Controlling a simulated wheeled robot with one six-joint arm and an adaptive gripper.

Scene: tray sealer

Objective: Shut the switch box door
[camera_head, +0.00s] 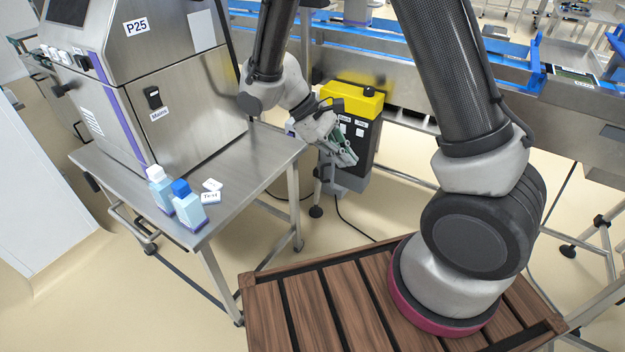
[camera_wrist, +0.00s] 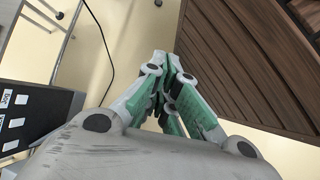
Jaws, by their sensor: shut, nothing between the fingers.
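A black box with a yellow top (camera_head: 352,97) stands on a grey foot beside the conveyor. Several white labels show on its front; I take it to be the switch box. Its black, labelled face also shows at the left edge of the wrist view (camera_wrist: 28,118). My arm hides part of it, and I cannot make out a door or how far one is open. My gripper (camera_head: 347,160) is in front of the box's lower part, pointing down and right. Its green-sided fingers are shut and empty in the wrist view (camera_wrist: 167,64). I cannot tell whether it touches the box.
A steel machine marked P25 (camera_head: 185,100) stands on a steel table (camera_head: 255,172) at left. Two blue-and-white bottles (camera_head: 187,205) and a "Test" tag (camera_head: 210,197) are on the table's front. A conveyor (camera_head: 400,85) runs behind. Cables lie on the floor.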

